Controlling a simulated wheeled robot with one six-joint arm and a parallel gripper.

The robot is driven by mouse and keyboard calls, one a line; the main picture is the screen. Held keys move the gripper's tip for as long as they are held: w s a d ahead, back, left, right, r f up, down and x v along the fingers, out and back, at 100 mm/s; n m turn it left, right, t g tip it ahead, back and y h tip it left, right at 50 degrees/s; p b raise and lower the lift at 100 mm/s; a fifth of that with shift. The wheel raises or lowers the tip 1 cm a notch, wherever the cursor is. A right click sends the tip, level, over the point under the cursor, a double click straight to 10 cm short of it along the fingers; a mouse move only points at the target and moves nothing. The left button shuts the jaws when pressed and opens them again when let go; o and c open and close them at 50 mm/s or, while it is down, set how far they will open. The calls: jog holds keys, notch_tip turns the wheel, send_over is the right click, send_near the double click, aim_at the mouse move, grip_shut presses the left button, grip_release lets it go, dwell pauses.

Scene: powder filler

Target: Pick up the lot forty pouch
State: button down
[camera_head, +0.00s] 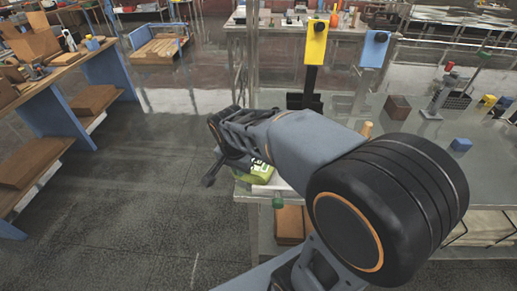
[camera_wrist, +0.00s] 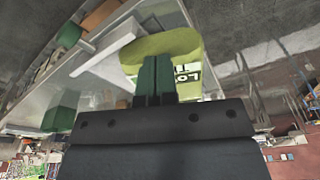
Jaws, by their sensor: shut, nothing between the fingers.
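A green pouch (camera_head: 257,172) with partly visible dark lettering lies at the near left corner of the table (camera_head: 345,190), partly hidden behind my arm. In the wrist view the pouch (camera_wrist: 165,44) is just beyond my fingertips, its label cut off by my fingers and showing only part of "LO". My gripper (camera_wrist: 156,62) is shut with its green fingers together and empty. In the head view my gripper (camera_head: 209,180) hangs off the table's left edge, left of the pouch. I cannot tell whether the fingertips touch the pouch.
A white flat item (camera_head: 275,186) lies by the pouch. A brown block (camera_head: 397,107) and blue block (camera_head: 460,144) sit further right. The floor (camera_head: 130,210) left of the table is clear.

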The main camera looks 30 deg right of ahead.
jog(key=shift+m, duration=0.7)
jog(key=w+d+p, duration=0.1)
jog(key=w+d, duration=0.1)
jog(key=d, duration=0.1)
jog(key=w+d+p, duration=0.1)
jog(key=w+d, duration=0.2)
jog(key=w+d+f+p, duration=0.1)
jog(key=w+d, duration=0.1)
jog(key=d, duration=0.2)
jog(key=shift+w, duration=0.15)
jog(key=shift+f+p, duration=0.3)
jog(key=shift+f, duration=0.1)
jog(key=shift+f+b, duration=0.35)
jog(key=shift+b, duration=0.15)
jog(key=shift+s+a+f, duration=0.1)
jog(key=shift+s, duration=0.1)
